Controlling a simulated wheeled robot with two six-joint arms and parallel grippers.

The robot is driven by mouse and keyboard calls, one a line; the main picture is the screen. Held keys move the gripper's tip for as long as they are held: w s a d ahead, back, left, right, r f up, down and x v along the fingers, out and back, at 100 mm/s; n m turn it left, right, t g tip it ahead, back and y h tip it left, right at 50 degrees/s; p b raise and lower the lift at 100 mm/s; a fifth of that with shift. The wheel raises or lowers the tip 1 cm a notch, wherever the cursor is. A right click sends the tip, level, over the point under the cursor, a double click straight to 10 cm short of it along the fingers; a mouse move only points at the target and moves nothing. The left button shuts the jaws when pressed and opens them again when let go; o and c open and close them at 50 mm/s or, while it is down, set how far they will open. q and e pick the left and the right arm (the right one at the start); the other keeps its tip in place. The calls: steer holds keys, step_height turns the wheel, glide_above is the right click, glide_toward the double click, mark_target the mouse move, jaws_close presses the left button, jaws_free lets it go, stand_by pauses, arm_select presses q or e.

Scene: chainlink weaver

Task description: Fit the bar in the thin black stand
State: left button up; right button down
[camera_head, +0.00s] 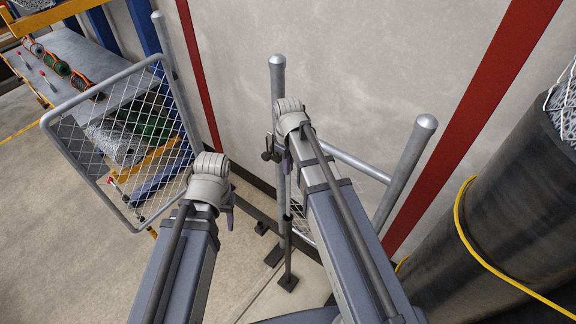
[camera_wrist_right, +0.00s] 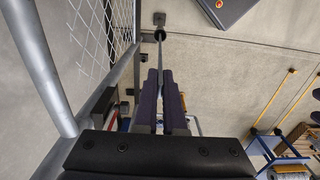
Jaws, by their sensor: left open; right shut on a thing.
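My right gripper (camera_head: 286,163) is shut on a thin grey bar, held roughly upright beside the fence post. In the right wrist view the bar (camera_wrist_right: 161,58) runs out beyond the fingertips (camera_wrist_right: 160,75) towards a dark ring. The thin black stand (camera_head: 288,262) rises from a small square foot on the floor. The bar's lower end appears to be at or just above the stand's top; I cannot tell whether it is inside. The bar's upper part is hidden by my right arm. My left gripper (camera_head: 229,212) is open and empty, left of the bar.
A mesh gate panel (camera_head: 125,150) stands at the left. A grey fence post (camera_head: 278,80) and a leaning post (camera_head: 408,165) stand near the wall. A large dark roll (camera_head: 500,230) fills the right. A workbench (camera_head: 85,60) is at the back left.

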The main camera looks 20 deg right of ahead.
mark_target(288, 179)
step_height(288, 179, down, 15)
steer(key=b, duration=1.3)
steer(key=shift+r+b, duration=0.2)
steer(key=shift+b, duration=0.15)
steer(key=c, duration=0.9)
jaws_free()
steer(key=shift+r, duration=0.1)
step_height(288, 179, up, 8)
steer(key=p, duration=0.8)
steer(key=shift+f, duration=0.2)
